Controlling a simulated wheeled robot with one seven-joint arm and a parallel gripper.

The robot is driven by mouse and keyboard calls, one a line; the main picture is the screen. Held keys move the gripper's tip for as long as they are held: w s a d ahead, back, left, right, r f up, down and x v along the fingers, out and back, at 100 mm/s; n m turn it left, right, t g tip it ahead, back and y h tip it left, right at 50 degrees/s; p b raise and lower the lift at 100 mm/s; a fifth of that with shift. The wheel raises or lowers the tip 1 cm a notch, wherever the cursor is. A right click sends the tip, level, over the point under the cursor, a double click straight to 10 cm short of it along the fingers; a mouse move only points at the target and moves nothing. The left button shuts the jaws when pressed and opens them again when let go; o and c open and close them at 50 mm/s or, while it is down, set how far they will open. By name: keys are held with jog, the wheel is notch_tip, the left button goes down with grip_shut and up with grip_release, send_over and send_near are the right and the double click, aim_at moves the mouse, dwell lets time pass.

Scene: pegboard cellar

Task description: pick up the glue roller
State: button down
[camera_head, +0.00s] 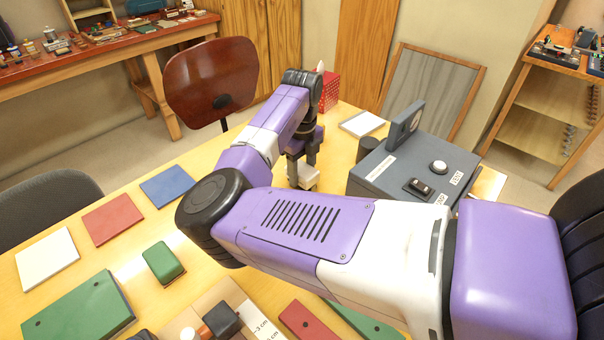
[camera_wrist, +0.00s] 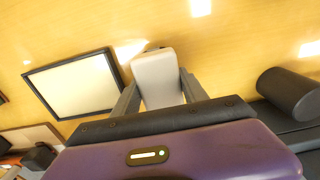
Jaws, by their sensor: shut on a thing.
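The glue roller, a small white block-like piece, sits between my fingers in the wrist view (camera_wrist: 157,72). Part of it also shows under my gripper in the head view (camera_head: 308,178). My gripper (camera_head: 301,168) is low over the yellow table, left of the grey box. In the wrist view my gripper (camera_wrist: 159,92) has a finger on each side of the white piece and is shut on it. The fingers hide its sides, and I cannot tell whether it touches the table.
The grey box (camera_head: 404,170) and a dark cylinder (camera_head: 367,148) stand right of my gripper. A white panel (camera_head: 362,123) lies behind. A red holder (camera_head: 330,92) is farther back. Blue (camera_head: 167,186), red (camera_head: 113,219) and white (camera_head: 47,258) panels lie left, with bare table between.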

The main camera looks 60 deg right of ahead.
aim_at(302, 168)
notch_tip(302, 168, up, 20)
jog(key=shift+b, duration=0.4)
